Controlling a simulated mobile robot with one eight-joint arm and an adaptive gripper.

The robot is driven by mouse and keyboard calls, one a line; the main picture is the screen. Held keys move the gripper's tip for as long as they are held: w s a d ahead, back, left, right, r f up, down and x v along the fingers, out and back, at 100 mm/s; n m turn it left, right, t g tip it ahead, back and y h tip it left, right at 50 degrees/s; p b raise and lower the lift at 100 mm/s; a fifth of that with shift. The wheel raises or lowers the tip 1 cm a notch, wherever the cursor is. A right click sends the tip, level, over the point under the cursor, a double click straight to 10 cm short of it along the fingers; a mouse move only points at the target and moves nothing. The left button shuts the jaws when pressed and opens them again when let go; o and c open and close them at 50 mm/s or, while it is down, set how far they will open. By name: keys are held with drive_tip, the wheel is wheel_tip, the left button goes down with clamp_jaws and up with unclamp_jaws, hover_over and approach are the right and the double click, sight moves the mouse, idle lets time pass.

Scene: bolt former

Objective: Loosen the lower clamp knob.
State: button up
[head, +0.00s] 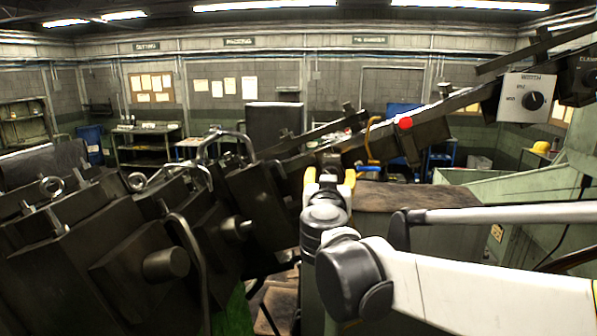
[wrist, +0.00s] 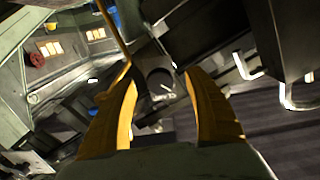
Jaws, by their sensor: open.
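In the head view my gripper (head: 330,174) has its yellow fingers spread, pointing away from the camera, in front of the dark slanted machine rail. Nothing is between the fingers. The wrist view shows both yellow fingers (wrist: 155,82) apart, with a dark round shape (wrist: 160,78) beyond the gap; I cannot tell whether it is a knob or how far off it is. On the dark machine to the left, a stubby cylinder (head: 166,264) and a smaller one (head: 240,227) stick out. No label shows which part is the lower clamp knob.
Bent metal pipes (head: 228,142) top the dark blocks. A switch box (head: 526,98) hangs upper right. A brown-topped surface (head: 415,198) lies right of my gripper.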

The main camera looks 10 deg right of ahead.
clamp_jaws()
drive_tip(key=m, duration=1.1)
drive_tip(key=shift+b, duration=0.4)
unclamp_jaws()
drive_tip(key=p+v, duration=0.2)
drive_tip(key=v, duration=0.6)
